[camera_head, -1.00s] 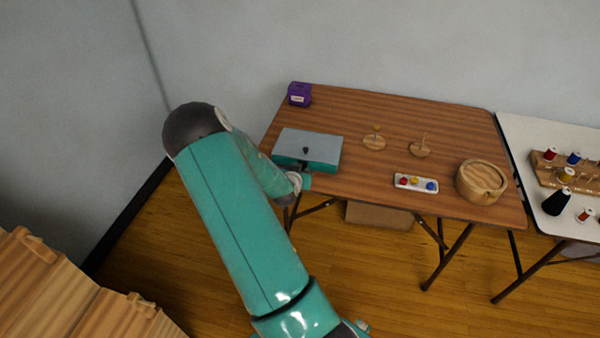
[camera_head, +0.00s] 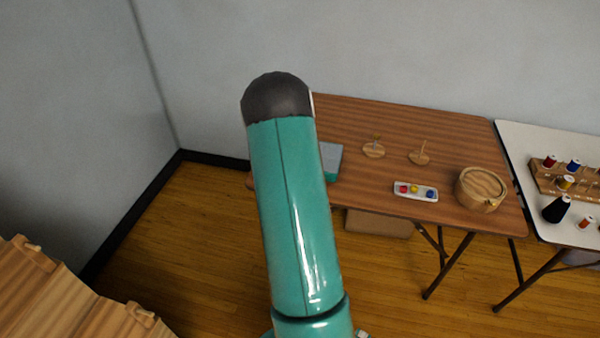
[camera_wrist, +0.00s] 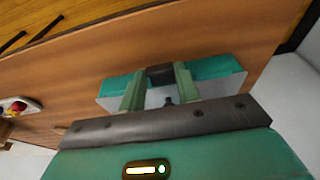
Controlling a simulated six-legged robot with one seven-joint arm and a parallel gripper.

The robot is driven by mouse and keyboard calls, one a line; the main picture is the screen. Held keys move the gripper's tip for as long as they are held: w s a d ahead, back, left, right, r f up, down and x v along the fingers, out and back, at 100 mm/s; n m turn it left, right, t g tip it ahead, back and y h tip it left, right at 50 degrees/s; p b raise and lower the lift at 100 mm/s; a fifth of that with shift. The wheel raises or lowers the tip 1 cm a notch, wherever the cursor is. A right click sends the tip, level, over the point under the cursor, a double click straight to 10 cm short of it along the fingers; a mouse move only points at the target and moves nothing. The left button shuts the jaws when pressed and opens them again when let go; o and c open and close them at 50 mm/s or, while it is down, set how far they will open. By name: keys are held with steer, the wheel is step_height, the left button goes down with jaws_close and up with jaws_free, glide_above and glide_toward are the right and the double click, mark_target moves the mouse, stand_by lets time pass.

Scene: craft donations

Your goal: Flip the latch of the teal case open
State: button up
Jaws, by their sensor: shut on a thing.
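The teal case (camera_wrist: 215,68) lies on the brown table with its grey lid facing up. In the wrist view its teal front side and part of the lid show, with a small dark knob (camera_wrist: 168,101) on the lid. A dark latch (camera_wrist: 160,72) sits at the front side. My gripper (camera_wrist: 158,80) has its two teal fingers on either side of the latch, shut on it. In the head view my arm hides most of the case; only its right end (camera_head: 331,162) shows, and my gripper is hidden behind the arm.
On the brown table (camera_head: 440,135) stand two small wooden stands (camera_head: 374,151) (camera_head: 419,158), a white tray (camera_head: 416,196) with coloured pieces and a round wooden box (camera_head: 480,189). A white table (camera_head: 515,140) with thread spools adjoins at right. A wall is behind.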

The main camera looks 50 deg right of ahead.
steer(key=shift+r+y, duration=0.1)
steer(key=shift+y, duration=0.4)
steer(key=o, duration=1)
steer(key=shift+d, duration=0.1)
step_height(320, 180, up, 14)
steer(key=a, duration=0.2)
steer(key=shift+s, duration=0.4)
